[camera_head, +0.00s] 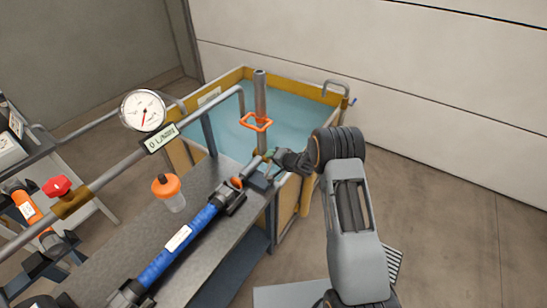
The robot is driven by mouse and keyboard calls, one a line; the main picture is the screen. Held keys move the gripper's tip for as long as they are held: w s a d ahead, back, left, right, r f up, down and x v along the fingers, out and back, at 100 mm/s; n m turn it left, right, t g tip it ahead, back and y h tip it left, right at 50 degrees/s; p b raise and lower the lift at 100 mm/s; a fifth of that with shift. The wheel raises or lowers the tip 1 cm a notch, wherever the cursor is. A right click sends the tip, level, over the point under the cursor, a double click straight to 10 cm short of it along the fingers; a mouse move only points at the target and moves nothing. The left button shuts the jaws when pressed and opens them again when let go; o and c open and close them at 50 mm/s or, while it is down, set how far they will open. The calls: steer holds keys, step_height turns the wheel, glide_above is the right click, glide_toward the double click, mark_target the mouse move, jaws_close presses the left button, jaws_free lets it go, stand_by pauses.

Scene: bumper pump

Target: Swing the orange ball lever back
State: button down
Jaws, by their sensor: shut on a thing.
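My gripper (275,157) reaches in from the right to the pipe end of the bench, just beyond the blue cylinder (180,243). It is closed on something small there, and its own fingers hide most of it. A green bit and a small orange-brown fitting (261,154) show right beside the fingertips. An orange loop-shaped handle (257,122) stands on the upright grey pipe (261,95), above and apart from my gripper. I cannot tell which orange part is the ball lever. An orange patch (237,182) also shows on the line by the cylinder's end.
A yellow-framed water tank (300,100) stands behind my gripper. A white round gauge (143,110), a red knob (57,187) and an orange-capped bottle (167,190) are to the left. The floor on the right is clear up to the white wall.

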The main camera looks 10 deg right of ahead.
steer(key=shift+s+f, duration=0.25)
steer(key=shift+f, duration=0.2)
steer(key=c, duration=1.1)
jaws_free()
steer(key=shift+a, duration=0.1)
steer(key=shift+o, duration=1.4)
steer(key=shift+w+r, duration=0.15)
steer(key=shift+r, duration=0.05)
steer(key=v, duration=1.4)
steer(key=shift+b, duration=0.4)
steer(key=shift+w, duration=0.1)
